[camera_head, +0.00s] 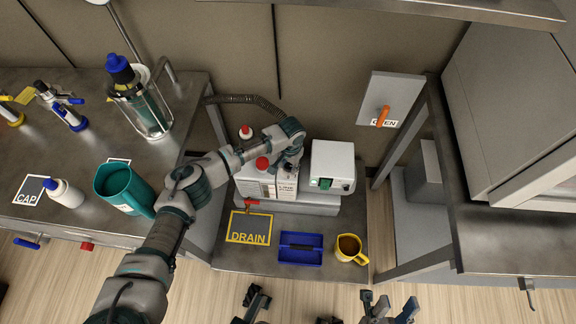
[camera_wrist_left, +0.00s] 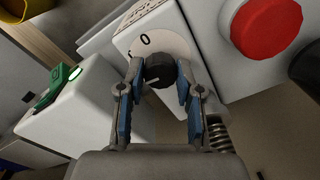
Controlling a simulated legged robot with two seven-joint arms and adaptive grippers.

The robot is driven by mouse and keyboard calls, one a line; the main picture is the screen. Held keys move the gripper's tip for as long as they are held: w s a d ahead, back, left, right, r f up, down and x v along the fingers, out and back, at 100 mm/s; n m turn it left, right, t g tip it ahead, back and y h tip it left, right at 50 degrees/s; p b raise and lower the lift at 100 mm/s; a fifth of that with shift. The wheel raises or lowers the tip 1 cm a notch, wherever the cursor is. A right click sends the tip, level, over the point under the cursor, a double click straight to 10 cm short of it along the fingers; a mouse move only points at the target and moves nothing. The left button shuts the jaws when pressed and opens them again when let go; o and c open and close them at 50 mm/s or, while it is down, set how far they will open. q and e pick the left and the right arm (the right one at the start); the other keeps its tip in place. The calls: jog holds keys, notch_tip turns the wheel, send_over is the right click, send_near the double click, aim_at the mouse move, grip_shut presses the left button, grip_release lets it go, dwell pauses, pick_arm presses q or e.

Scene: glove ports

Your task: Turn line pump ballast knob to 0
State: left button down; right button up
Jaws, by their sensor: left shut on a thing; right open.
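The line pump (camera_head: 258,186) is a white box with a printed label, on the low bench in the head view. Its black ballast knob (camera_wrist_left: 159,68) shows in the left wrist view on a white round dial, with a "0" (camera_wrist_left: 145,40) printed near its edge. A pale line on the knob lies on its lower-left part, away from the "0". My left gripper (camera_wrist_left: 158,79) is shut on the knob, one finger on each side. In the head view the left wrist hides the knob. My right gripper (camera_head: 389,306) is open and empty at the bottom edge.
A white box with a green switch (camera_head: 333,166) stands right of the pump. A red cap (camera_wrist_left: 267,25) rises close to the knob. A blue tray (camera_head: 300,248), a yellow mug (camera_head: 349,247) and a DRAIN plate (camera_head: 249,228) lie in front.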

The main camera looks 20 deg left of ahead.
pick_arm(q)
jog(key=m+p, duration=0.2)
jog(key=m, duration=0.1)
jog(key=shift+r, duration=0.1)
jog(key=shift+m+p, duration=0.3)
jog(key=shift+m, duration=0.1)
jog(key=shift+s+m, duration=0.1)
jog(key=shift+m, duration=0.9)
jog(key=m, duration=0.4)
jog(key=shift+f+m, duration=0.2)
jog(key=shift+m, duration=0.1)
jog(key=m, duration=0.4)
jog(key=shift+a, duration=0.1)
jog(key=shift+m, duration=1.1)
pick_arm(e)
jog(key=w+a+f+n+g+y, duration=0.1)
jog(key=w+f+n+g+y, duration=0.1)
jog(key=w+f+g, duration=0.2)
jog(key=shift+w+a+n+g, duration=0.4)
jog(key=shift+w+g, duration=1.1)
jog(key=shift+w, duration=0.1)
pick_arm(q)
jog(key=shift+r, duration=0.1)
jog(key=c, duration=0.8)
grip_release()
pick_arm(e)
jog(key=shift+a, duration=0.1)
